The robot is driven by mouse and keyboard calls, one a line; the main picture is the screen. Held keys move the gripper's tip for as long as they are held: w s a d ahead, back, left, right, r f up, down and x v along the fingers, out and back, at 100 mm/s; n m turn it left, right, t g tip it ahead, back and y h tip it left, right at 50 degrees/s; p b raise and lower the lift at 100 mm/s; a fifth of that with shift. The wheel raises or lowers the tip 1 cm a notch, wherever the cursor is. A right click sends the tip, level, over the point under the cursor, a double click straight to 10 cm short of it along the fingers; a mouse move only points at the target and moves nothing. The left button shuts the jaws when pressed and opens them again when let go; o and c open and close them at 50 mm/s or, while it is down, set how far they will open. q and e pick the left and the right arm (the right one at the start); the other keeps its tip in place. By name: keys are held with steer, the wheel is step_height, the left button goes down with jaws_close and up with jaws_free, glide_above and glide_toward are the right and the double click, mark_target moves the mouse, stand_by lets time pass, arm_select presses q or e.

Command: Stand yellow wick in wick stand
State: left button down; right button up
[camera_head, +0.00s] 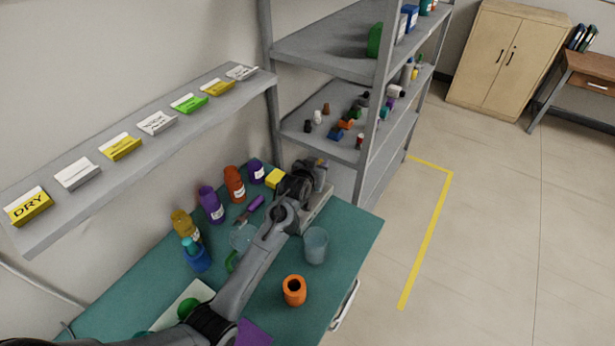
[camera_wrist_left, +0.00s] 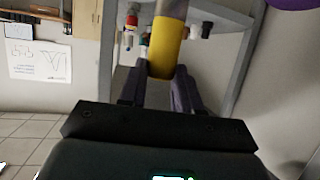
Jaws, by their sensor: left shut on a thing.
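My left gripper (camera_wrist_left: 163,75) is shut on the yellow wick (camera_wrist_left: 165,45), a yellow cylinder with a greyish part at its top edge in the left wrist view. In the head view my left arm reaches over the green table to its far end, and the wrist hides the fingertips. A yellow piece (camera_head: 273,178) shows just left of the wrist; I cannot tell whether it is the held wick. I cannot pick out the wick stand with certainty. An orange hollow cylinder (camera_head: 294,290) stands upright near the table's front right. My right gripper is not in view.
A clear beaker (camera_head: 315,245) stands right of my forearm. Purple (camera_head: 210,204), orange (camera_head: 234,184) and amber (camera_head: 186,228) bottles line the wall side. A blue container (camera_head: 197,257) stands beside them. A grey shelf unit (camera_head: 330,58) rises beyond the table. A label ledge (camera_head: 100,178) hangs above.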

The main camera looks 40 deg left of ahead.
arm_select(q)
steer(key=a+f, duration=0.3)
steer(key=f, duration=0.3)
steer(key=shift+s+a+f+b, duration=0.15)
steer(key=shift+s+a+b, duration=0.1)
steer(key=shift+a+b, duration=0.15)
steer(key=shift+f, duration=0.1)
